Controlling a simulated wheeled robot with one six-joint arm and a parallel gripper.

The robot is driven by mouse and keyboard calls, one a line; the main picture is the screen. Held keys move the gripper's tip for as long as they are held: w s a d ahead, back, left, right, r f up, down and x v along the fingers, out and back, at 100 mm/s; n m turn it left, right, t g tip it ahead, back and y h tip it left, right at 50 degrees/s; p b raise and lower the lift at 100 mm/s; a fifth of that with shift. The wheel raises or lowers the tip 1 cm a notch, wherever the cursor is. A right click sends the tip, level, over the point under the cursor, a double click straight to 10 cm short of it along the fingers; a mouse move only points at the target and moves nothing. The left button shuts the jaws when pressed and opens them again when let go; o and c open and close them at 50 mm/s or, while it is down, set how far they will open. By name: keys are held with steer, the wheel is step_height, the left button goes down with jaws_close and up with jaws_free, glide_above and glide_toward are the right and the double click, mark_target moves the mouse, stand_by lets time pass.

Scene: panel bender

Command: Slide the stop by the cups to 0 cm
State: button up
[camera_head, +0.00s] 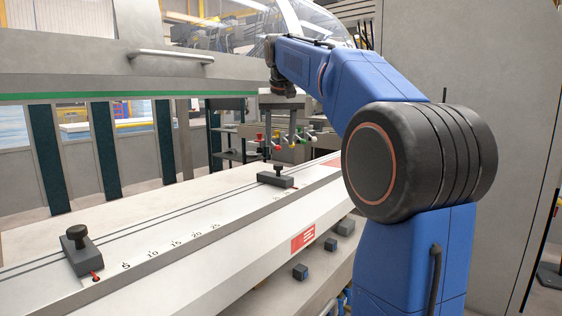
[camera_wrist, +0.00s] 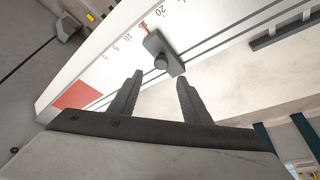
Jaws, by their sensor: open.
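The far stop (camera_head: 276,179) is a dark block with an upright black knob, on the white scaled rail near the coloured fittings (camera_head: 294,137), which may be the cups. In the wrist view this stop (camera_wrist: 155,43) has its red pointer between the 10 and 20 marks. My gripper (camera_wrist: 157,84) is open and empty. The stop's knob shows just beyond its fingertips, between the fingers in the picture; I cannot tell the height gap.
A second, similar stop (camera_head: 81,250) sits at the near left end of the rail, near its 5 mark. A red patch (camera_wrist: 75,95) marks the rail's far end. The rail between the stops is clear. A machine beam with a handle (camera_head: 170,56) spans above and behind.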

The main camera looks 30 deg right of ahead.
mark_target(279, 165)
steer(key=x, duration=0.9)
steer(key=shift+f, duration=0.15)
steer(key=shift+c, duration=0.6)
jaws_close()
